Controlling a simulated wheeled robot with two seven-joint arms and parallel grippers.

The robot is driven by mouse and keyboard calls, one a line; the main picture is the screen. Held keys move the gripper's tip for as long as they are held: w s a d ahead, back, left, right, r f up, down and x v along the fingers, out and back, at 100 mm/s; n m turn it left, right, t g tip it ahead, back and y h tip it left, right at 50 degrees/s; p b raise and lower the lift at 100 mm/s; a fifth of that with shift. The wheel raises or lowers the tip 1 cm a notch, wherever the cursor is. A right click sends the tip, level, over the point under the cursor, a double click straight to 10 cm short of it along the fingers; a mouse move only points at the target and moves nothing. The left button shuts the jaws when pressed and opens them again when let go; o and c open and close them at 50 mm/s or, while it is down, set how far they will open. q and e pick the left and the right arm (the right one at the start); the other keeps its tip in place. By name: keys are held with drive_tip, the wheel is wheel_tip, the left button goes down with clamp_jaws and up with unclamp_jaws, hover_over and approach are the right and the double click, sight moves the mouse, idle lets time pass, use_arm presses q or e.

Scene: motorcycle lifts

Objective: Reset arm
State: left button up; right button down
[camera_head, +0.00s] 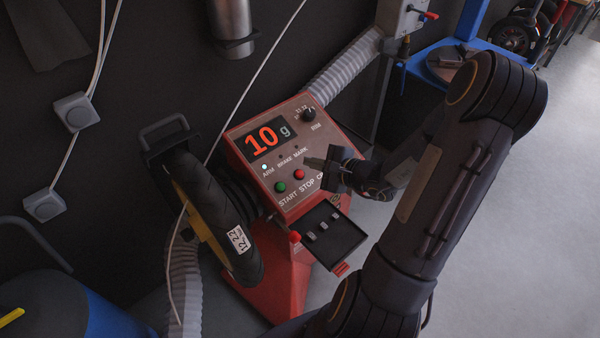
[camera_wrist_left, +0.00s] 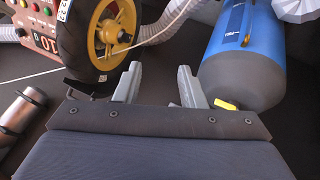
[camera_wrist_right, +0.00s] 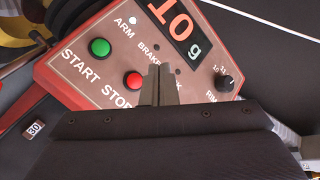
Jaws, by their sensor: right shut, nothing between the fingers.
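A red wheel-balancer machine (camera_head: 282,245) stands at centre, its sloping panel showing "10 g" on the display (camera_head: 265,139). The lamp by ARM (camera_head: 264,167) is lit pale. The green START button (camera_head: 280,188) and red STOP button (camera_head: 299,174) are on the panel; the right wrist view also shows START (camera_wrist_right: 100,47) and STOP (camera_wrist_right: 134,80). My right gripper (camera_head: 308,163) is shut and empty over the panel's right side; its fingertips (camera_wrist_right: 160,70) partly cover the BRAKE and MARK lettering. My left gripper (camera_wrist_left: 159,82) is open and empty, seen only in its wrist view.
A black tyre on a yellow rim (camera_head: 222,222) is mounted left of the panel. A black tray (camera_head: 345,232) with small weights sits at lower right of the panel. A blue cylinder (camera_wrist_left: 243,45) shows right of my left gripper. Grey floor (camera_head: 500,240) is clear at right.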

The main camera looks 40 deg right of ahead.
drive_tip(key=s+a+r+n+g+y, duration=0.3)
drive_tip(key=a+r+n, duration=0.3)
drive_tip(key=a, duration=0.3)
drive_tip(key=s+a+r+n+g+y, duration=0.2)
drive_tip(key=s+a+r+n+y, duration=0.1)
drive_tip(key=a+r+n, duration=0.4)
drive_tip(key=s+a+n+g+h+p, duration=0.1)
drive_tip(key=s+n+h, duration=0.4)
drive_tip(key=s, duration=0.8)
drive_tip(key=n+g, duration=0.1)
drive_tip(key=n, duration=0.2)
drive_tip(key=shift+a+n+p, duration=0.15)
drive_tip(key=shift+n+p, duration=0.15)
drive_tip(key=shift+s, duration=0.1)
